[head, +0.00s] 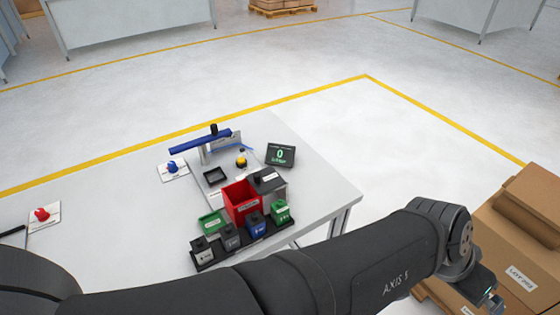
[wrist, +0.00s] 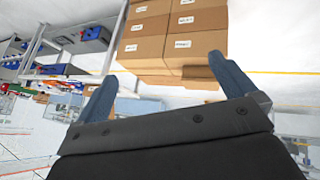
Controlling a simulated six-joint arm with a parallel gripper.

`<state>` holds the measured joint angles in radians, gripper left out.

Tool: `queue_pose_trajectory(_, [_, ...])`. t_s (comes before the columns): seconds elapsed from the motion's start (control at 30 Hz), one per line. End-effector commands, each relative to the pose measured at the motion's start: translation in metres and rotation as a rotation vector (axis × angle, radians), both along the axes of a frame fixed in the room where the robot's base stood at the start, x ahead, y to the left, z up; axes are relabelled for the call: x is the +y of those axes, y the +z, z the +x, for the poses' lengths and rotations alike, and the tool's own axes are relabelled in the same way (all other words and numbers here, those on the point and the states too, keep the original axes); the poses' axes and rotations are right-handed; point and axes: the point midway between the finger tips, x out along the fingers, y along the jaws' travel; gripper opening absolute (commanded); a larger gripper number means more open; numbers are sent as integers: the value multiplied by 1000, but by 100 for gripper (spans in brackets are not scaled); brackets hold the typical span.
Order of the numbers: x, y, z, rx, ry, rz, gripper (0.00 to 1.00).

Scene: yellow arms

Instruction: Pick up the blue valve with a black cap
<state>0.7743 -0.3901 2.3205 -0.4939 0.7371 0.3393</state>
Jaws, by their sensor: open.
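A long blue bar-like part with a black cap (head: 188,146), which looks like the blue valve, rests tilted on a grey stand near the table's far edge in the head view. My gripper (head: 488,297) is at the lower right of the head view, beside cardboard boxes and far from the valve. In the wrist view my gripper (wrist: 162,68) has its two blue-grey fingers wide apart with nothing between them. I cannot make out the valve for certain in the wrist view.
The white table (head: 125,235) carries a red bin (head: 240,207), small labelled containers, a black display (head: 281,155) and plates with a blue knob (head: 173,166) and a red knob (head: 42,215). Cardboard boxes (head: 515,235) stand at right.

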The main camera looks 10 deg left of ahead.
Motion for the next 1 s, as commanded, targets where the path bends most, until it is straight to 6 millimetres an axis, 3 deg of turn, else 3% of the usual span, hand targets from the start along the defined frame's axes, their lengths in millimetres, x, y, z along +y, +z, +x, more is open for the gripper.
queue_pose_trajectory(0.37, [0, 0, 0, 0, 0, 0, 98])
queue_pose_trajectory(0.5, [0, 0, 0, 0, 0, 0, 71])
queue_pose_trajectory(0.57, [0, 0, 0, 0, 0, 0, 62])
queue_pose_trajectory(0.87, [0, 0, 3, 6, 10, 3, 62])
queue_pose_trajectory(1.0, [5, 3, 25, 53, 89, 29, 62])
